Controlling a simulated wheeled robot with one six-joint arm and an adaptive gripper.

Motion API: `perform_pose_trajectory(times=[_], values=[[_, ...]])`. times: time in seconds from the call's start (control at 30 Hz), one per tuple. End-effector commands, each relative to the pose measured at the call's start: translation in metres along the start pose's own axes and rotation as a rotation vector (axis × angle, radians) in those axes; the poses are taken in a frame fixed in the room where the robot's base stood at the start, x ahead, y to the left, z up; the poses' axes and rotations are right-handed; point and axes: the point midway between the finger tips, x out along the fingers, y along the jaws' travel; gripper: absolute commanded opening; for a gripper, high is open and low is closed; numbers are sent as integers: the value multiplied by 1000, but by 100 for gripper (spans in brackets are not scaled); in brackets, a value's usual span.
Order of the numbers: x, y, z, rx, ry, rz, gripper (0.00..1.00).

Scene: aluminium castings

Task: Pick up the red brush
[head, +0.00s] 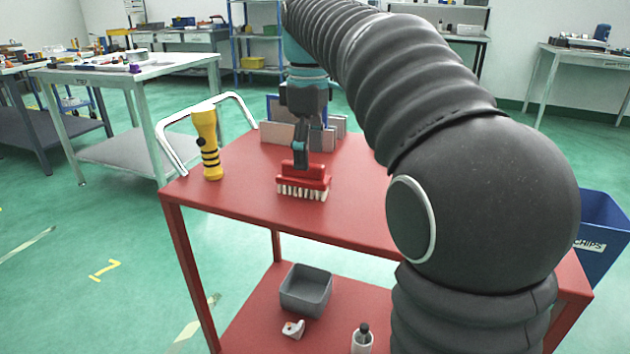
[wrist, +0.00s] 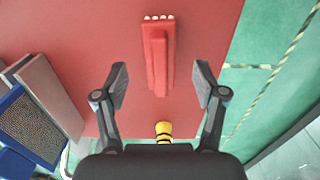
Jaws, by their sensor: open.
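The red brush (head: 304,180) stands on the red cart top (head: 245,207) with its pale bristles down and its red grip up. In the wrist view the brush (wrist: 158,58) lies lengthwise between and ahead of the two fingers. My gripper (head: 301,158) is right above or at the brush in the head view; the contact is hard to judge. In the wrist view my gripper (wrist: 160,84) is open, with a gap on both sides of the brush and neither finger touching it.
A yellow flashlight (head: 207,143) stands upright left of the brush, near the cart's handle (head: 167,150). Grey and blue plates (head: 277,132) stand behind the brush. A grey bin (head: 306,289) sits on the lower shelf. A blue chips bin (head: 600,237) is at right.

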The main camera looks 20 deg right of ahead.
Motion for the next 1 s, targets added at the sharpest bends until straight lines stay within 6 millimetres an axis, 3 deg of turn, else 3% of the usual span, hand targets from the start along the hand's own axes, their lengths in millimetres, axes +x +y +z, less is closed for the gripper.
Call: perform_pose_trajectory(times=[0.27, 0.57, 0.87, 1.0], values=[[20, -1, -1, -1, -1, -1, 71], [58, -2, -5, -1, -1, -1, 71], [62, -1, -5, 0, 1, 1, 71], [62, -1, -5, 0, 1, 1, 41]])
